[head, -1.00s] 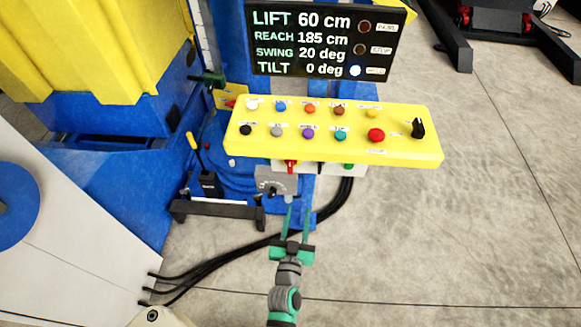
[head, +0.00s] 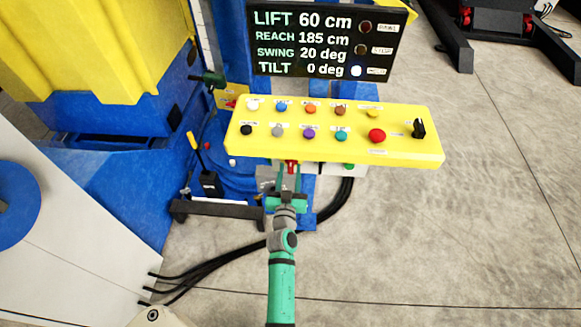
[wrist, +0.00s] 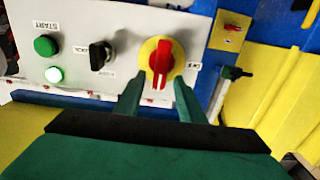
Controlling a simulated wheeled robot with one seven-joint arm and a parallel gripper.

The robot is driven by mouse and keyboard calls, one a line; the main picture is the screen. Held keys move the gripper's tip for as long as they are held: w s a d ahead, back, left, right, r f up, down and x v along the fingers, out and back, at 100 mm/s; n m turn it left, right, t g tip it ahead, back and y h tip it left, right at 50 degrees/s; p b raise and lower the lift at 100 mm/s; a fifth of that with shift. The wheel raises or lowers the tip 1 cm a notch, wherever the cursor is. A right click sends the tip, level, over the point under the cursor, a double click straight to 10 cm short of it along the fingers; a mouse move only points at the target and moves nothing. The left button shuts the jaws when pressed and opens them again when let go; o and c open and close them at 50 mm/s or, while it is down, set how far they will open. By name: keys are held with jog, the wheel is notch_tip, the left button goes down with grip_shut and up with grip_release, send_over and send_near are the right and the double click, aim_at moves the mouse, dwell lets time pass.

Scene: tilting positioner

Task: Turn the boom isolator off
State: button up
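In the wrist view a red rotary handle (wrist: 162,62) on a round yellow plate sits on a light grey panel, its grip upright. Its label is partly cut off and I cannot read it. A smaller red switch (wrist: 232,28) on a yellow plate is further right. I cannot tell which is the boom isolator. My gripper (wrist: 159,90) is open, its green fingers on either side of the handle's lower end, with gaps to the grip. In the head view my gripper (head: 288,178) is under the front edge of the yellow console, hiding part of the handle.
The grey panel has a green START button (wrist: 46,45), a lit green lamp (wrist: 54,75) and a black knob (wrist: 101,55). The yellow console (head: 400,150) with several buttons overhangs it. A display (head: 300,40) stands behind. Black cables (head: 220,258) run along the floor.

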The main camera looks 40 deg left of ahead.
jog(key=shift+x, duration=1)
grip_shut()
